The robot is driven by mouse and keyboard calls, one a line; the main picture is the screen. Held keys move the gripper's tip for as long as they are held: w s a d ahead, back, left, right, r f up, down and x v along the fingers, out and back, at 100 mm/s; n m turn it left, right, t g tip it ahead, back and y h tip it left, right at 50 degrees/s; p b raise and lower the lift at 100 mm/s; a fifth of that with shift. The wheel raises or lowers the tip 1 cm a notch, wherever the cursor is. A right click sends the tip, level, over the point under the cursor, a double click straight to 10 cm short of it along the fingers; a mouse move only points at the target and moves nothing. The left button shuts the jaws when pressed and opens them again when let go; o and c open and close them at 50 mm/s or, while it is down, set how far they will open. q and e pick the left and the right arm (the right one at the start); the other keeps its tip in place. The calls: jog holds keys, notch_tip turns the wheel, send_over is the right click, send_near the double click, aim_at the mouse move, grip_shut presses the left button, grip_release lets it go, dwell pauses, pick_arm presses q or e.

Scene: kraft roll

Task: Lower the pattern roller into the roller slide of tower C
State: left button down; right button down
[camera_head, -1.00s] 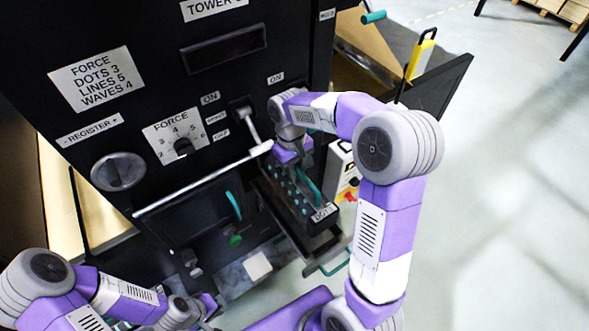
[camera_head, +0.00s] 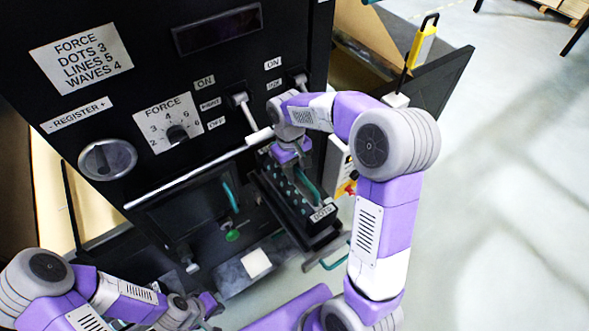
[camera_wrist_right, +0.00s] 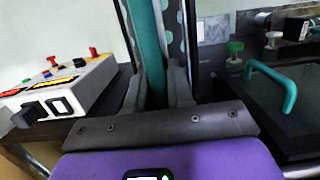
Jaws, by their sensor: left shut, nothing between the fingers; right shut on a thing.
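The pattern roller (camera_head: 284,192), black with teal dots and a label reading DOTS, hangs in its frame under my right gripper (camera_head: 292,158) in front of tower C (camera_head: 150,60). In the right wrist view, the fingers of my right gripper (camera_wrist_right: 158,88) are shut on its upright teal handle (camera_wrist_right: 150,40), with the dotted surface (camera_wrist_right: 176,30) behind. A black slide part (camera_head: 325,240) shows below the roller; whether they touch, I cannot tell. My left gripper (camera_head: 212,304) is shut and empty, low at the left, away from the roller.
A light rod (camera_head: 190,180) crosses the tower front beside the roller. A white control box (camera_head: 338,165) with red buttons stands close to its right. A small door with a teal handle (camera_head: 230,197) is at its left. Open floor (camera_head: 500,200) lies at the right.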

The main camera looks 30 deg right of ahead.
jog(key=shift+w+f+b, duration=0.1)
jog(key=shift+f+b, duration=1.35)
jog(key=shift+f, duration=0.85)
jog(key=c, duration=1)
grip_release()
jog(key=shift+o, duration=0.4)
jog(key=shift+f, duration=0.1)
